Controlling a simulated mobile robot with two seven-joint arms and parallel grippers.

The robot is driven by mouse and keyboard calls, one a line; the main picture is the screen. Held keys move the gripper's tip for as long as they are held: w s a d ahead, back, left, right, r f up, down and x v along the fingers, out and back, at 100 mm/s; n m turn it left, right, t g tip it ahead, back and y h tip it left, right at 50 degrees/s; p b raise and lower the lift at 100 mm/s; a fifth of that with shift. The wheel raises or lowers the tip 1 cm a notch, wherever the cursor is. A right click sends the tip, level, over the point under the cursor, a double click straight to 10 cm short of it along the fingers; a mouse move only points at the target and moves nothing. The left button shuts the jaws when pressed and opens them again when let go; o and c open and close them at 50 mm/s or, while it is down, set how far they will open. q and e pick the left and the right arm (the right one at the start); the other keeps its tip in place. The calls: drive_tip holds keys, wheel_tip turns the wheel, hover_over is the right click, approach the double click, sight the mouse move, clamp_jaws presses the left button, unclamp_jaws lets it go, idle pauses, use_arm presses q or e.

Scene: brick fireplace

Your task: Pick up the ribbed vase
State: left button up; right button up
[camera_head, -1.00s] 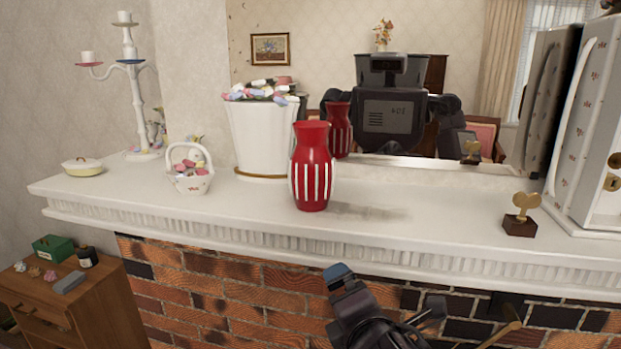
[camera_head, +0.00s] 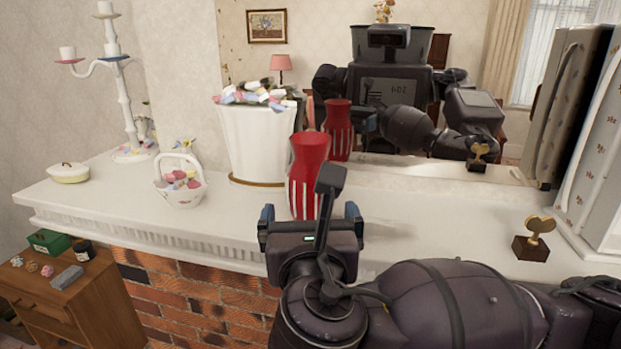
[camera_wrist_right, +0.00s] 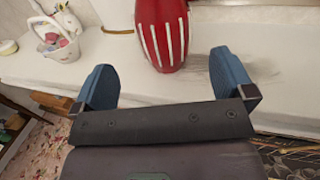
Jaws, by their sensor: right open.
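The ribbed vase (camera_head: 306,166) is red with white vertical stripes and stands upright on the white mantel shelf (camera_head: 110,212). My right gripper (camera_head: 309,213) is in front of it and hides part of its lower body. In the right wrist view the vase (camera_wrist_right: 162,30) is ahead of the open blue fingers (camera_wrist_right: 166,82), roughly midway between them sideways, with nothing between the fingers. My left gripper is not in view.
A white pot of colourful pieces (camera_head: 257,140) stands close behind the vase on the left. A white basket (camera_head: 181,182) is further left. A small trophy (camera_head: 533,240) and a floral cabinet (camera_head: 595,150) are to the right. A mirror (camera_head: 470,80) stands behind.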

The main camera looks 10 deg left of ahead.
sight(311, 193)
drive_tip(key=x, duration=0.9)
drive_tip(key=shift+w, duration=0.4)
drive_tip(key=shift+c, duration=0.3)
drive_tip(key=shift+r, duration=0.1)
drive_tip(key=c, duration=1)
